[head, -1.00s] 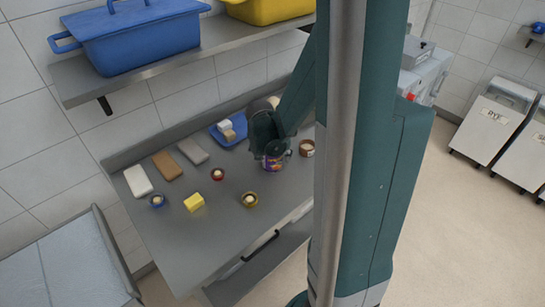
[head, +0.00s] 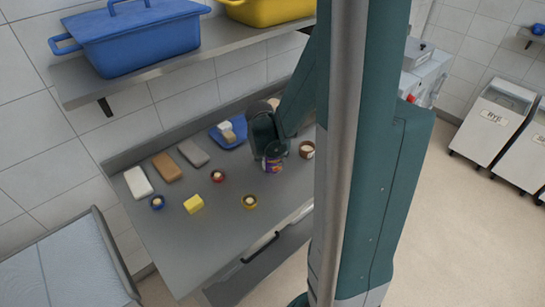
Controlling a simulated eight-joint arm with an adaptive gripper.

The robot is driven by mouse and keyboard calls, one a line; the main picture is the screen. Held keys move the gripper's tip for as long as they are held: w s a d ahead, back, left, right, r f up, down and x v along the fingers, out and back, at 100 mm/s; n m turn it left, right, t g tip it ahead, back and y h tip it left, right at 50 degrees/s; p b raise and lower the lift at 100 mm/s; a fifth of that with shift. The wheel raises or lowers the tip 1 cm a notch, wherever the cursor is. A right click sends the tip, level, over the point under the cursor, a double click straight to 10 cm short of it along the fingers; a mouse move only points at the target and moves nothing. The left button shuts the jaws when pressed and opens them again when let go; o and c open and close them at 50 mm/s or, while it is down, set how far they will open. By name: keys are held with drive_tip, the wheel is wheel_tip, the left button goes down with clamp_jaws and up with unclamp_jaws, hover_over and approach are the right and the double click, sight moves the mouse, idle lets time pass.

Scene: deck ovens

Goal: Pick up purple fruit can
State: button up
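The purple fruit can (head: 273,165) stands upright on the steel counter, right of the counter's middle, with a purple and orange label. My gripper (head: 268,146) is at the can's upper part, seen from behind and above. The dark gripper body covers the can's top and back left side. The fingers are too small and dark to tell whether they are open or closed around the can. I cannot tell whether they touch it.
A blue tray (head: 240,127) lies behind left. The counter's front (head: 225,245) is clear. A shelf (head: 200,58) hangs above.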

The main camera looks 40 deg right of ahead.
drive_tip(key=shift+r+p, duration=0.75)
drive_tip(key=shift+r, duration=4.2)
